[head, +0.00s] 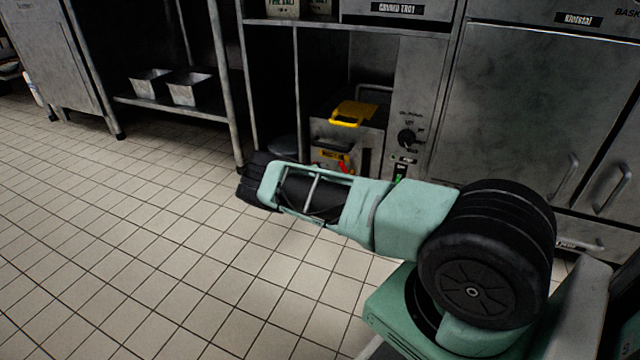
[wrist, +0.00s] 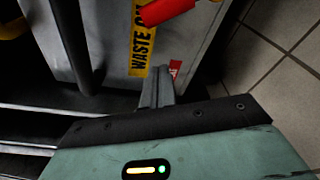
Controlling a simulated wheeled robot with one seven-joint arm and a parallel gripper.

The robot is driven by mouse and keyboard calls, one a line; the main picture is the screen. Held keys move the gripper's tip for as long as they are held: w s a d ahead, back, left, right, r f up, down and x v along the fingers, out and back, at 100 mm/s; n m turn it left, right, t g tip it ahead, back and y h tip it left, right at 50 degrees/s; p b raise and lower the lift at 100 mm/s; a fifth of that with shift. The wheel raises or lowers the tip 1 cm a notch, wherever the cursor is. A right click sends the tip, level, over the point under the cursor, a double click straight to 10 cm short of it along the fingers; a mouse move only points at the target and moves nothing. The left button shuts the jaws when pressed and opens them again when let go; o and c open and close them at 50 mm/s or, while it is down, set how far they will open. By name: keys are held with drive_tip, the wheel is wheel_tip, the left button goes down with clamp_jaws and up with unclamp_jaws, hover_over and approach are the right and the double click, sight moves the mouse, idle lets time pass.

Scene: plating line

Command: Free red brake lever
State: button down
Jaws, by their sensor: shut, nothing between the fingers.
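The red brake lever (head: 344,167) is on the front of a grey waste bin (head: 372,137), low in the bay under the counter. In the wrist view the lever (wrist: 165,10) is cut off by the top edge and crosses the yellow "WASTE" label (wrist: 138,50). My gripper (wrist: 157,72) is shut and empty. Its fingertips appear below the lever in the picture, near the lower end of the label, apart from the lever. Whether they touch the bin front I cannot tell. In the head view I cannot make out my gripper; my arm covers the floor before the bay.
A yellow piece (head: 352,112) sits on top of the bin. A control panel with a black knob (head: 407,137) stands right of it, and a steel post (head: 298,90) left. A dark bar (wrist: 75,45) runs left of the fingers. Tiled floor (head: 120,240) is clear at left.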

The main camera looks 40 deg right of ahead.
drive_tip(key=shift+s+d+r+b, duration=0.3)
drive_tip(key=shift+s+d+b, duration=0.15)
drive_tip(key=shift+d+b, duration=0.25)
drive_tip(key=shift+s+d+r+b, duration=0.2)
drive_tip(key=shift+s+r, duration=0.1)
drive_tip(key=shift+s, duration=0.2)
drive_tip(key=shift+s+d+r+b, duration=0.1)
drive_tip(key=shift+s+r+b, duration=0.15)
drive_tip(key=shift+s, duration=0.25)
drive_tip(key=shift+r+p, duration=0.1)
drive_tip(key=shift+p, duration=0.25)
drive_tip(key=shift+s+r+m+p, duration=0.15)
drive_tip(key=shift+m+p, duration=0.15)
drive_tip(key=shift+p, duration=0.4)
